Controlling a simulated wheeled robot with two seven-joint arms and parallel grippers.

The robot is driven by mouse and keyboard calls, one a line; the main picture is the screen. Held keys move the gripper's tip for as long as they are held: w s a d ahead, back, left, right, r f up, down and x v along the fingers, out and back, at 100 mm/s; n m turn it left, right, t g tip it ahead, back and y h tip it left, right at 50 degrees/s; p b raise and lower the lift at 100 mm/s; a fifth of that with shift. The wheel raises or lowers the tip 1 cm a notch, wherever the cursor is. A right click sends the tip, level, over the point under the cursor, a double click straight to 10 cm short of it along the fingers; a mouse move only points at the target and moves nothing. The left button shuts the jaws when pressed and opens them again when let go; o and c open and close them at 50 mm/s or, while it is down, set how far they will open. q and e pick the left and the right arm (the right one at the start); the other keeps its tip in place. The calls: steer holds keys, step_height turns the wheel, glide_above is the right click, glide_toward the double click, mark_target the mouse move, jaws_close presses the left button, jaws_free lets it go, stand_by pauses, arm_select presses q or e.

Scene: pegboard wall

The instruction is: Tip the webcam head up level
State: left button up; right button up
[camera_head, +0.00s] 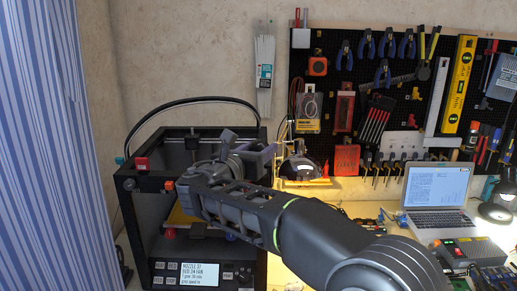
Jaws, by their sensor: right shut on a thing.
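My right arm reaches in from the lower right across the front of the black 3D printer (130,210). My right gripper (252,150) is at the printer's upper right corner, in front of its top frame. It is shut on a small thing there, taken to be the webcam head. The gripper and wrist hide nearly all of the webcam, so its tilt cannot be told. My left gripper is not in view.
A dark rounded object (299,168) stands just right of the gripper, by a yellow stand. A pegboard (335,100) with tools hangs behind. A laptop (437,192), a lamp (495,212) and a grey device (468,252) stand on the right. A striped curtain (50,140) hangs at left.

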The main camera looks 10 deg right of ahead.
mark_target(262, 149)
steer(key=shift+s+d+r+m+g+y+p, duration=0.15)
steer(key=shift+d+m+g+y+p, duration=0.1)
steer(key=shift+m, duration=0.3)
steer(key=shift+w+d+r+m+g+y+p, duration=0.15)
steer(key=shift+m+y+p, duration=0.1)
steer(key=shift+m, duration=0.3)
steer(key=shift+s+d+f+m+y, duration=0.15)
steer(key=shift+m+y, duration=0.2)
steer(key=shift+m, duration=0.2)
steer(key=shift+d+r+m+y, duration=0.15)
steer(key=shift+m+y, duration=0.2)
steer(key=shift+m, duration=0.2)
steer(key=shift+f, duration=0.1)
steer(key=o, duration=1.4)
steer(key=shift+c, duration=0.2)
steer(key=b+v, duration=0.1)
steer(key=v, duration=0.6)
steer(key=shift+s+a, duration=0.25)
steer(key=shift+s, duration=0.05)
